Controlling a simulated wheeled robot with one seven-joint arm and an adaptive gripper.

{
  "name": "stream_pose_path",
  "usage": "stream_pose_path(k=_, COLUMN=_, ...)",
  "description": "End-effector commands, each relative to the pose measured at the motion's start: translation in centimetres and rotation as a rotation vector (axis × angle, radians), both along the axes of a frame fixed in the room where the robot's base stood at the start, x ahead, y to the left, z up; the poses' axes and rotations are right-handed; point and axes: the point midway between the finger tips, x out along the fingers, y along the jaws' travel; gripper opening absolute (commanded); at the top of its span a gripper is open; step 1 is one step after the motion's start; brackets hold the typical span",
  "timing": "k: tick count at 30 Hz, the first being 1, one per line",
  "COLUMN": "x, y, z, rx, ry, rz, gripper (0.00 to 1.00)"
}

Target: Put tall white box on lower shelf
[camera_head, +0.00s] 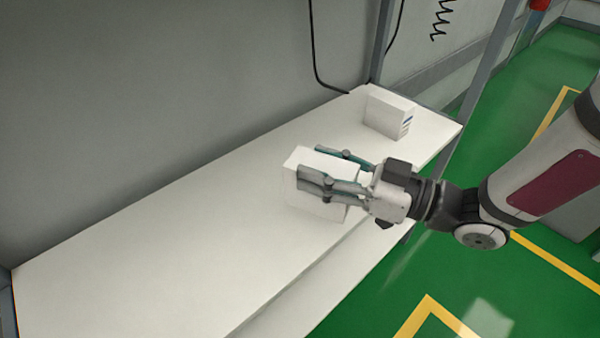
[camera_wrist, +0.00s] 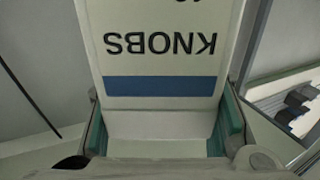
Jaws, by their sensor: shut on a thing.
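The tall white box (camera_head: 322,163) is between the fingers of my gripper (camera_head: 309,164), over the front part of the upper shelf (camera_head: 190,235). I cannot tell whether its bottom touches the shelf. In the wrist view the white box (camera_wrist: 160,45) shows upside-down "KNOBS" lettering and a blue band. My gripper (camera_wrist: 163,130) is shut on it, with teal finger pads at both sides. The lower shelf (camera_head: 310,290) shows as a strip below the upper shelf's front edge; most of it is hidden.
Another white box (camera_head: 388,115) with blue marks stands on the upper shelf at the back right. Grey posts (camera_head: 381,45) rise at the shelf's corners. A black cable (camera_head: 315,55) hangs by the wall. The upper shelf's left part is clear. Green floor (camera_head: 375,285) lies in front.

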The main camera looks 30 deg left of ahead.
Motion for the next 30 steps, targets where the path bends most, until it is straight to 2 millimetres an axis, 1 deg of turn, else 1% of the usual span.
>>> stream_pose_path(k=5, x=3.7, y=1.0, z=-0.5, rx=0.002, ry=-0.006, rz=0.000, gripper=0.15)
stream_pose_path(k=12, x=9.3, y=2.6, z=-1.1, rx=0.001, ry=-0.005, rz=-0.001, gripper=0.15)
stream_pose_path(k=15, x=11.4, y=3.2, z=-1.3, rx=0.002, ry=-0.004, rz=-0.001, gripper=0.15)
stream_pose_path(k=18, x=12.9, y=3.5, z=-1.4, rx=0.001, ry=-0.003, rz=-0.001, gripper=0.15)
stream_pose_path(k=27, x=14.9, y=4.1, z=-1.5, rx=0.000, ry=-0.002, rz=-0.002, gripper=0.15)
stream_pose_path(k=30, x=14.7, y=4.1, z=-3.0, rx=0.000, ry=0.001, rz=0.000, gripper=0.15)
